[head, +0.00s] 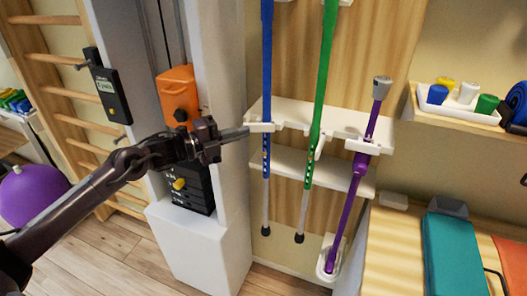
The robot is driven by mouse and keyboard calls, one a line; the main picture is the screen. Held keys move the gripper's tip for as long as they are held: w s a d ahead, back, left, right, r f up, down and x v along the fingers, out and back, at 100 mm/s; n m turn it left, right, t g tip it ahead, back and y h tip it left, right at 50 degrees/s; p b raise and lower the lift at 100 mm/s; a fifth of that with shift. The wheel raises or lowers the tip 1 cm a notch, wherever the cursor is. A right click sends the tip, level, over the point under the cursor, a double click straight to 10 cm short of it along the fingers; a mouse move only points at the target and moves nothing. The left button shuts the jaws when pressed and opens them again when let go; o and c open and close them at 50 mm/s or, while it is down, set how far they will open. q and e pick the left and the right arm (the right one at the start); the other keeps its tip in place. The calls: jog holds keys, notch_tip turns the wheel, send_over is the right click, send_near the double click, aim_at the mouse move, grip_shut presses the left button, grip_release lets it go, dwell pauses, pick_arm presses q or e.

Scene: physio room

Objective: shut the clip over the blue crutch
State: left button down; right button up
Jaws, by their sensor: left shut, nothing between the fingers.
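The blue crutch (266,60) stands upright in the left slot of a white rack (345,122), its rubber foot near the floor. A small white clip (262,127) lies across the front of the blue shaft at the rack's height. I cannot tell whether it is fully latched. My left gripper (243,133) is shut and empty. Its fingertips point right and are at the clip's left end, close to it; I cannot tell whether they touch. My right gripper is not in view.
A green crutch (325,60) and a purple crutch (350,205) stand to the right in the same rack. A white pillar with an orange box (178,95) is behind my left forearm. A shelf with a white tray (458,113) and a bench with a teal pad (455,255) are at the right.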

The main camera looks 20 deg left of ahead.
pick_arm(q)
jog(key=shift+w, duration=0.1)
jog(key=shift+a, duration=0.1)
jog(key=b+v, duration=0.1)
jog(key=v, duration=0.6)
jog(key=shift+s+a, duration=0.25)
jog(key=shift+s, duration=0.1)
dwell(0.5)
